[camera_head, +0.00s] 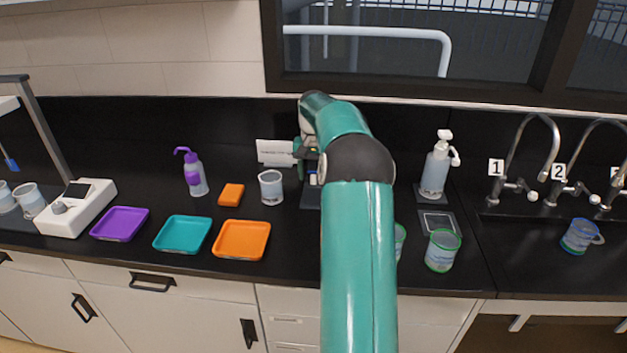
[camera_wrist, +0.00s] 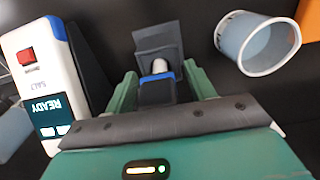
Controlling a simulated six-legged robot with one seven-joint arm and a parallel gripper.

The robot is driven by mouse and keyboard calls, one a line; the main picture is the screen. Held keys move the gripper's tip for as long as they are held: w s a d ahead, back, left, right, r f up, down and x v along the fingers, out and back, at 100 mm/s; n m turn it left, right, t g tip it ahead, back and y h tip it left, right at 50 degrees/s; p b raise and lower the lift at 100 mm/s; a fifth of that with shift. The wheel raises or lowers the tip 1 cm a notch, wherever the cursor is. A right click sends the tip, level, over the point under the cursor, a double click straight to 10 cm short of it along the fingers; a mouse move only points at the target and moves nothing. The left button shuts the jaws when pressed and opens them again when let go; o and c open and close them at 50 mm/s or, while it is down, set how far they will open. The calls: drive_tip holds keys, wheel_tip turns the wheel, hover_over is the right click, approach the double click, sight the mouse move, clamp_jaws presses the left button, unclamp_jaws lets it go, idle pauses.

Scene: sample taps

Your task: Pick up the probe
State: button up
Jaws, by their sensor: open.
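What looks like the probe, a small upright piece with a white end (camera_wrist: 159,66) and a dark blue body (camera_wrist: 157,92), stands at a dark grey holder (camera_wrist: 157,40) in the wrist view. My gripper (camera_wrist: 159,78) is open, with one green finger on each side of this piece. I cannot tell whether the fingers touch it. In the head view my gripper (camera_head: 308,150) is at the back of the counter, partly hidden by my arm, with a small white part (camera_head: 313,180) below it.
A white meter (camera_wrist: 45,80) reading SALT and READY stands close left in the wrist view; a cup (camera_wrist: 257,43) is at right. In the head view are a beaker (camera_head: 271,187), orange tray (camera_head: 241,241), teal tray (camera_head: 183,234), pump bottle (camera_head: 436,170) and green-rimmed cup (camera_head: 442,251).

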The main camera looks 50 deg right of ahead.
drive_tip(key=shift+c, duration=0.2)
drive_tip(key=c, duration=1)
drive_tip(key=shift+o, duration=0.2)
drive_tip(key=shift+r, duration=0.1)
